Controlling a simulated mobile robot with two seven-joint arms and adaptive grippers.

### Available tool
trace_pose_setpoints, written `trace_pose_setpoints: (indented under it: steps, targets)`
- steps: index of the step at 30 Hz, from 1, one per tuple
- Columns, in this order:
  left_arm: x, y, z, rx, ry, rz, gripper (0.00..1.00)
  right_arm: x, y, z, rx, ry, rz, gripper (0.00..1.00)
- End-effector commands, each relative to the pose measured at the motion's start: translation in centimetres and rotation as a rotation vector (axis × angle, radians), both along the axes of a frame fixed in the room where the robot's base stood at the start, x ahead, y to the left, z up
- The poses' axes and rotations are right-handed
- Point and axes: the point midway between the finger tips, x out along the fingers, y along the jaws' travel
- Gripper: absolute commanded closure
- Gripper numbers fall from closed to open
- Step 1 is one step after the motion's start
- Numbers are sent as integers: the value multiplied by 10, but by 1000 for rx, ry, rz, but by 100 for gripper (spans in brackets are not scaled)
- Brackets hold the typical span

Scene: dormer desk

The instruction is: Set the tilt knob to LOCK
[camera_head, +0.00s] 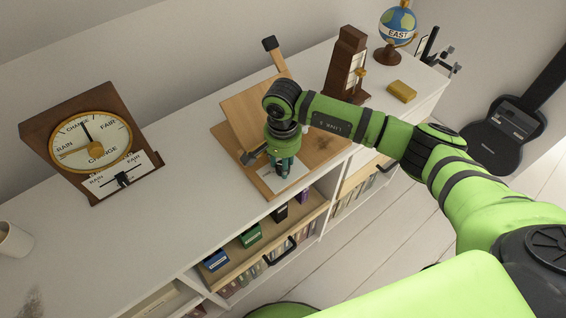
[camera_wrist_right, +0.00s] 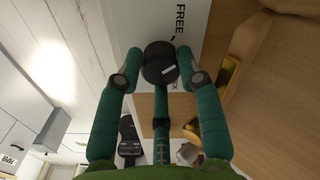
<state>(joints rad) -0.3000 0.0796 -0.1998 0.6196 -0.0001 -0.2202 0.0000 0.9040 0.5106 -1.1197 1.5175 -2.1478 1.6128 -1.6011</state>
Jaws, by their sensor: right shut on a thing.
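The wooden stand with a tilted board (camera_head: 252,108) rests on a wooden base (camera_head: 318,150) on the white cabinet top. My right gripper (camera_head: 284,172) points down at the front of this stand, over a white label plate (camera_head: 294,172). In the right wrist view the dark round tilt knob (camera_wrist_right: 158,55) sits between the fingertips of my right gripper (camera_wrist_right: 160,68), which close around it. A short white mark shows on the knob. FREE reads on the plate (camera_wrist_right: 192,30) beside it; the lettering lower down is mostly covered by a finger. My left gripper is out of view.
A weather dial (camera_head: 92,140) stands to the left, and a white mug (camera_head: 14,240) at the far left. A metronome-like wooden case (camera_head: 346,64), a yellow block (camera_head: 402,91) and a small globe (camera_head: 397,24) stand to the right. An open drawer (camera_head: 262,240) lies below.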

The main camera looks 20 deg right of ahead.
Motion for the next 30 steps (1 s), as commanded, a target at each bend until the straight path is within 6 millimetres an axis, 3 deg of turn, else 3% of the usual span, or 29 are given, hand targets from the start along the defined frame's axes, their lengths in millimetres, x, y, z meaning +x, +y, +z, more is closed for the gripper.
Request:
trace_pose_setpoints:
  steps: [4,5,20,28,30]
  targets:
    - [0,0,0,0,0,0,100,-3,3,-2,4,8,7,96]
    - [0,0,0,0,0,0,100,-3,3,-2,5,9,7,55]
    - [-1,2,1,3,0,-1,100,-1,1,0,3,3,7,54]
    - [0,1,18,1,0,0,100,-2,1,4,4,6,144,54]
    - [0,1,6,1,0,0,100,1,1,13,3,-6,147,54]
